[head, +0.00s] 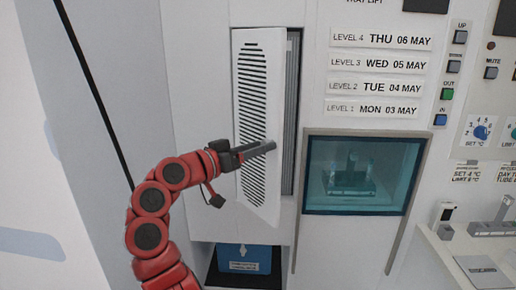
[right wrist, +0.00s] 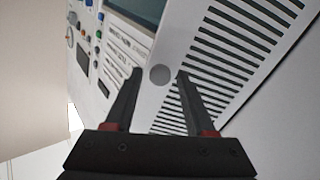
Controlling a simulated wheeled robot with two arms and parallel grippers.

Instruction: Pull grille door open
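The white grille door (head: 270,75) has rows of dark slots and stands ajar in the head view. Its right edge is swung out from the cabinet, and a gap shows grey ribbed parts behind it. My right gripper (head: 268,147) is in front of the door at mid height. In the right wrist view the slotted door (right wrist: 245,50) fills the upper right. A round grey knob (right wrist: 160,75) on its plain border lies between the tips of my right gripper (right wrist: 159,74). The fingers are apart, with small gaps visible beside the knob. My left gripper is not in view.
Right of the door is a teal window (head: 390,150) with a raised frame, below level labels (head: 380,62). Buttons (head: 447,93) and dials line the right side. A blue box (head: 243,256) sits in an opening below the door. Plain white panel lies left of the door.

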